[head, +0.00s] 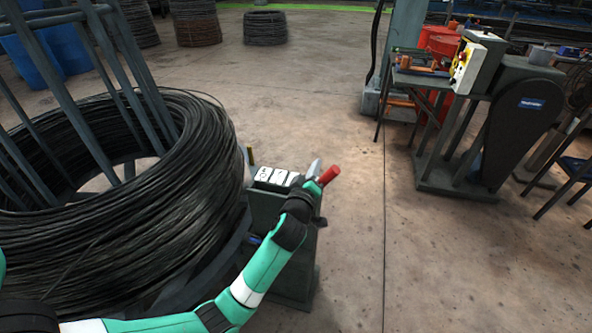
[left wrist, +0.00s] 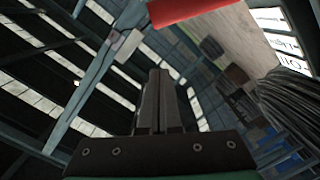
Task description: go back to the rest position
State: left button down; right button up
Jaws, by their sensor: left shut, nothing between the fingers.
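My left arm reaches in from the lower left of the head view. Its gripper (head: 314,169) is above the small grey-green stand (head: 290,235), which has white labelled plates (head: 276,177) on top. The gripper also shows in the left wrist view (left wrist: 158,75), with its two fingers together and nothing between them. A red handle (head: 329,175) is right beside the gripper in the head view. It also shows at the top of the left wrist view (left wrist: 185,10), apart from the fingertips. My right gripper is in neither view.
A large coil of dark wire (head: 190,210) on a frame with upright bars fills the left, close to my arm. A machine with a dark guard (head: 515,125) stands at the right. More coils (head: 265,28) stand at the back. The middle floor is clear.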

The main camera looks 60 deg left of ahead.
pick_arm(q)
jog(key=p+v, duration=0.1)
jog(key=v, duration=0.7)
jog(key=shift+w+d+r, duration=0.1)
jog(key=shift+w, duration=0.05)
